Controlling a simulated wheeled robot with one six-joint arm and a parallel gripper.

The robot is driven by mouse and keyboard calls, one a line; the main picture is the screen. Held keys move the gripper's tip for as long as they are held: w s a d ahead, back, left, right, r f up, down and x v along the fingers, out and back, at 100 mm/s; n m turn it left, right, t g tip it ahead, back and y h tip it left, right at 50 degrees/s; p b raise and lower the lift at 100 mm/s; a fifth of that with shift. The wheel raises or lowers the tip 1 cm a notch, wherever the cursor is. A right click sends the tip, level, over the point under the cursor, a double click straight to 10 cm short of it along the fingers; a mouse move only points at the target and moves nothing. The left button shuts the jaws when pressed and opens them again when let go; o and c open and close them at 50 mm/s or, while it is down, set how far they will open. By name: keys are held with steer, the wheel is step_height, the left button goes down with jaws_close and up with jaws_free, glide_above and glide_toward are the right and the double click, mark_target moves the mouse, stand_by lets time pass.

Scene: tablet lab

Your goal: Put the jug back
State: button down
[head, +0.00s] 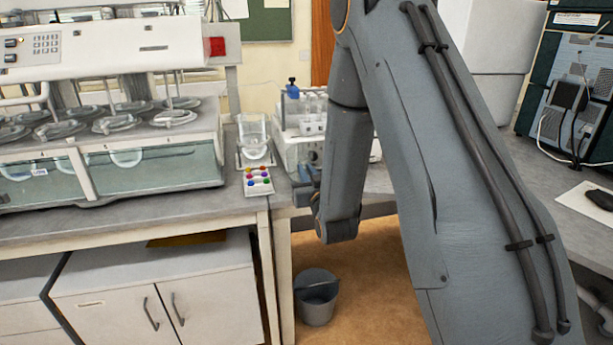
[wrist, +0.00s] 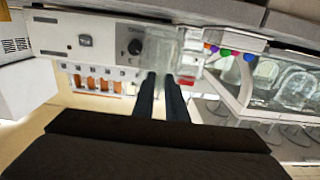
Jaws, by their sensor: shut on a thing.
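The jug (head: 254,137) is a clear, upright vessel in the middle of the head view, over a small white base beside the dissolution machine. I cannot tell whether it rests on the base or hangs just above it. My gripper (head: 303,183) is to its right in the head view, partly hidden by my own arm. In the wrist view my gripper (wrist: 161,78) has its two dark fingers close together, with the see-through jug (wrist: 183,47) just beyond the tips. The fingers are shut on the jug; the exact grip point is unclear.
A rack of coloured caps (head: 258,181) lies in front of the jug, and shows in the wrist view (wrist: 231,53). The dissolution machine (head: 110,45) stands left. An instrument with bottles (head: 302,118) stands behind my gripper. A grey bucket (head: 316,297) is on the floor.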

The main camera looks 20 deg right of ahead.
steer(key=shift+f, duration=0.9)
steer(key=shift+f, duration=0.1)
steer(key=c, duration=1.8)
jaws_free()
steer(key=shift+o, duration=0.2)
